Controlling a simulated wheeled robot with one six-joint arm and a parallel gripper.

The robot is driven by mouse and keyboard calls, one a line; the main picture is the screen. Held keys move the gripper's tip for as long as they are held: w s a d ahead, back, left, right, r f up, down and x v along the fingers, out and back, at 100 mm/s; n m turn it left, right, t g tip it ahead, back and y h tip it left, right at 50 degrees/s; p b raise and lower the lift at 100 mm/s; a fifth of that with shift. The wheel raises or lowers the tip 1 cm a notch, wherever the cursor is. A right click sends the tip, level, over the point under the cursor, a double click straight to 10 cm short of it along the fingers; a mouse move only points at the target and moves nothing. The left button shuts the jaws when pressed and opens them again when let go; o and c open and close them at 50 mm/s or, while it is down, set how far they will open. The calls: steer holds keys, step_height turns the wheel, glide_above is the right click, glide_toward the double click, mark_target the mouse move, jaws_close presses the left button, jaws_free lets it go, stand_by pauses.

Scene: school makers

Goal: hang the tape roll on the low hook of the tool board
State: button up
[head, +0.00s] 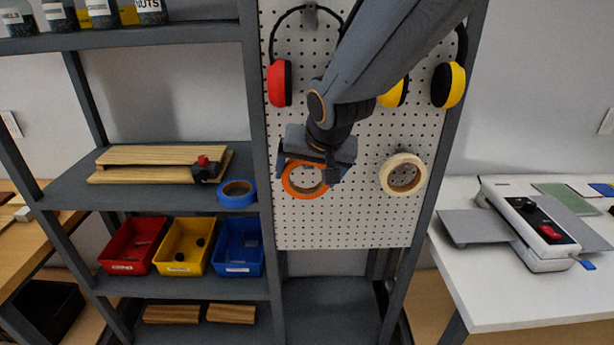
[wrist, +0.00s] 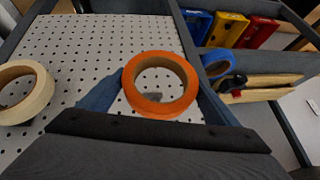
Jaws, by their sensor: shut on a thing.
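My gripper (head: 309,172) is in front of the white pegboard tool board (head: 345,222), its jaws shut on an orange tape roll (head: 292,189). In the wrist view the orange roll (wrist: 131,82) sits between the two blue-grey fingers, its open face toward the board. A small grey piece, perhaps the low hook (wrist: 153,97), shows through the roll's hole. I cannot tell whether the roll rests on it or touches the board. In the head view my gripper covers the roll's upper part.
A cream tape roll (head: 388,178) hangs on the board to the right. Red (head: 280,84) and yellow (head: 449,86) ear defenders hang above. A blue tape roll (head: 237,194) lies on the left shelf, over red, yellow and blue bins (head: 237,262). A white table (head: 497,292) stands at right.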

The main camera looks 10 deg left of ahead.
steer(key=shift+w+a+f, duration=0.1)
steer(key=shift+w+a, duration=0.1)
steer(key=shift+w, duration=0.75)
steer(key=shift+w+a+f+b, duration=0.15)
steer(key=shift+w+f+b, duration=0.15)
steer(key=shift+w+f, duration=0.2)
steer(key=o, duration=1)
